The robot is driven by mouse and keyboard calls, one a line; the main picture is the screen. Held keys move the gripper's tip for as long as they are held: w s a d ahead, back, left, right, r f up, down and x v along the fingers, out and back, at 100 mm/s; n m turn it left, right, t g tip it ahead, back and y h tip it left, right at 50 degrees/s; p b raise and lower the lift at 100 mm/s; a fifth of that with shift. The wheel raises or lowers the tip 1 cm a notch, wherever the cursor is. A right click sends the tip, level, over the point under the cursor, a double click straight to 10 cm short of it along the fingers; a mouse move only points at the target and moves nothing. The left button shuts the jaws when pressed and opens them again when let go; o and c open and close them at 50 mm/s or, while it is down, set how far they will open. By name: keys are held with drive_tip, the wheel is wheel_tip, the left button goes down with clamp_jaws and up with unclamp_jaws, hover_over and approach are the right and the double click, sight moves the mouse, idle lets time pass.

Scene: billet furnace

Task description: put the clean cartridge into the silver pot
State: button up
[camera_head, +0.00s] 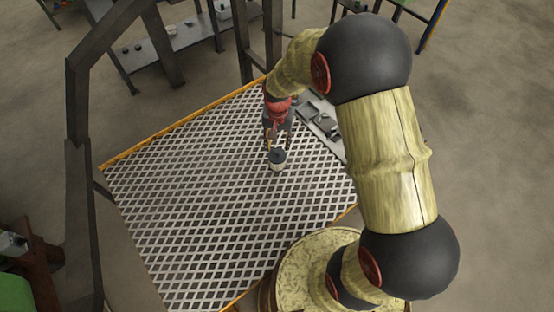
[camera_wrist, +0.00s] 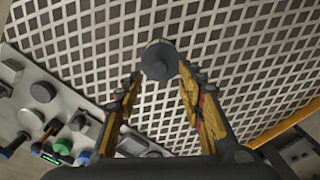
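A small grey cylinder with a darker round top (camera_wrist: 160,62) stands on the metal grate in the wrist view. It also shows in the head view (camera_head: 277,164), just below my gripper (camera_head: 275,139). I cannot tell whether it is the clean cartridge, the silver pot, or one set in the other. In the wrist view my gripper (camera_wrist: 159,74) has its two yellow fingers spread apart, one on each side of the cylinder's near edge. I see no clear grip on it. No other thing can be told for certain as the cartridge or the pot.
The broad grate table (camera_head: 200,210) is otherwise clear. A grey tray (camera_head: 306,113) with several small items lies at its right edge; the wrist view shows it at lower left (camera_wrist: 70,103). Dark frame posts (camera_head: 78,150) rise at left. A shelf (camera_head: 175,40) stands behind.

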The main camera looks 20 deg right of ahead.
sight(277, 151)
wheel_tip(277, 151, down, 5)
drive_tip(key=shift+f+b, duration=0.1)
drive_tip(key=shift+b, duration=0.5)
clamp_jaws()
idle(0.6)
